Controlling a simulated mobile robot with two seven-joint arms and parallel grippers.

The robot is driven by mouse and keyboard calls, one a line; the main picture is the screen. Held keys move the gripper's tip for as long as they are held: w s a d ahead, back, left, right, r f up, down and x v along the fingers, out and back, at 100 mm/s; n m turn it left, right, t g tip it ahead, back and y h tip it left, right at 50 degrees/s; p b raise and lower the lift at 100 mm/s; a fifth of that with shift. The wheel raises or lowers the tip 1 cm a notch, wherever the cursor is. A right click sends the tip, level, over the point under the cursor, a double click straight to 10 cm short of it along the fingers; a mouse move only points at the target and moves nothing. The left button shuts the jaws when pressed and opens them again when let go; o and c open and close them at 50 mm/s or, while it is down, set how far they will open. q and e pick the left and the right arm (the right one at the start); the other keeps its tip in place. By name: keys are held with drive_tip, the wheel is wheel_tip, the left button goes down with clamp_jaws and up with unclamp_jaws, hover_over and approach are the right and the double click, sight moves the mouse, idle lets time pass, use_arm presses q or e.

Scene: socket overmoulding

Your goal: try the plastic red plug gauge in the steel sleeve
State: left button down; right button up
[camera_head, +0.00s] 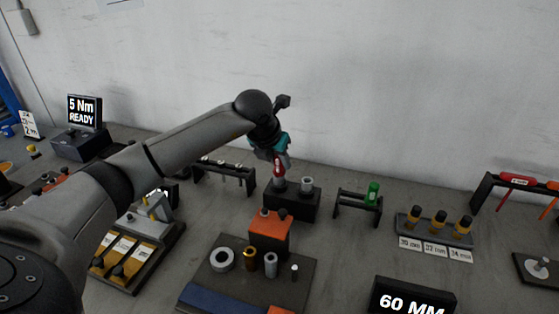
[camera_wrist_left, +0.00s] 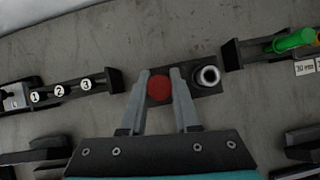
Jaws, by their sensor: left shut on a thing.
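My left gripper (camera_head: 279,158) is shut on the red plug gauge (camera_head: 279,170) and holds it upright over the left part of a black block. In the left wrist view the gauge's round red end (camera_wrist_left: 159,89) shows between the two fingers. A grey cylindrical part (camera_head: 280,186) shows directly below the red; I cannot tell whether it is the gauge's tip or a sleeve, nor whether the gauge is inserted. A grey metal sleeve (camera_head: 307,184) stands on the block's right part, apart from the gauge; its open bore shows in the left wrist view (camera_wrist_left: 209,75). My right gripper is not in view.
The black block (camera_head: 292,205) stands between a rack of several pins (camera_head: 225,173) and a small stand with a green gauge (camera_head: 373,193). In front are an orange block (camera_head: 270,232) and a plate with a ring, brass and steel sleeves. The wall is behind.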

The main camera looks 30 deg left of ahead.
use_arm(q)
drive_tip(key=shift+r+p, duration=1.15)
drive_tip(key=shift+r, duration=0.6)
drive_tip(key=shift+r+p, duration=1.7)
drive_tip(key=shift+r, duration=0.8)
